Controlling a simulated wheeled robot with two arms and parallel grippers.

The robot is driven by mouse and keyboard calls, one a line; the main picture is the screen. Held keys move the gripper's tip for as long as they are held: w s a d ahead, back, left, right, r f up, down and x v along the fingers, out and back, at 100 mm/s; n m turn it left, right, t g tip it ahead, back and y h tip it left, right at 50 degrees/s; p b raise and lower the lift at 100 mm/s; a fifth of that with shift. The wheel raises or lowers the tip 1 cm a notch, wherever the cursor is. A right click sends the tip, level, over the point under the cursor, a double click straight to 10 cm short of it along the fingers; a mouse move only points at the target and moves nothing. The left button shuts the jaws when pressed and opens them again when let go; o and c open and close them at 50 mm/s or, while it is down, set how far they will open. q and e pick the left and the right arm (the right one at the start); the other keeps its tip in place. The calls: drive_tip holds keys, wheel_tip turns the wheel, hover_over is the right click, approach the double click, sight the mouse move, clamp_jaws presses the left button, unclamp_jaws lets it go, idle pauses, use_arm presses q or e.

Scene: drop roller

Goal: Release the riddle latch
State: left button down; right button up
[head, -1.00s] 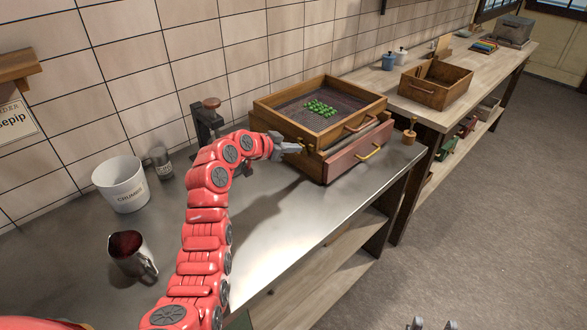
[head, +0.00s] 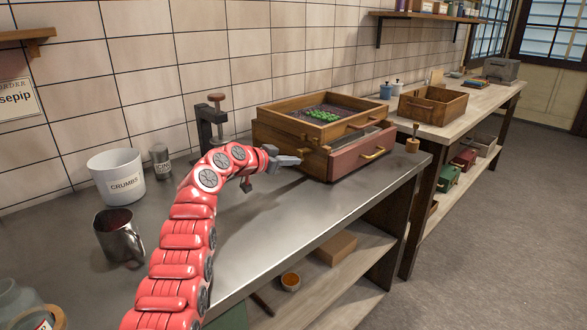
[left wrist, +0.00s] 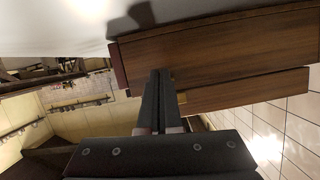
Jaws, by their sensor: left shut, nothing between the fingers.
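The riddle (head: 318,112), a wooden sieve tray with a mesh floor and green pieces on it, sits on a wooden box (head: 285,138) on the steel counter. A reddish drawer (head: 352,155) with a brass handle is at the front of the box, slightly pulled out. My left gripper (head: 292,161) is shut and empty beside the box's near left side. In the left wrist view, its fingers (left wrist: 160,88) are together in front of the wooden side (left wrist: 225,50); I cannot tell whether they touch. I cannot make out the latch. My right gripper is not in view.
A black clamp (head: 210,125) stands behind my left arm. A white crumbs bucket (head: 118,178), a grey shaker (head: 160,162) and a metal jug (head: 119,238) are at the left. An open wooden crate (head: 432,106) is on the farther bench.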

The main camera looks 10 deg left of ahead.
use_arm(q)
drive_tip(key=shift+d+r, duration=0.2)
drive_tip(key=shift+a+f, duration=0.1)
drive_tip(key=shift+a, duration=0.1)
drive_tip(key=shift+s, duration=0.1)
drive_tip(key=shift+s+a+f, duration=0.1)
drive_tip(key=shift+f, duration=0.05)
drive_tip(key=shift+s+a+f, duration=0.1)
drive_tip(key=shift+s+a, duration=0.15)
drive_tip(key=shift+s, duration=0.15)
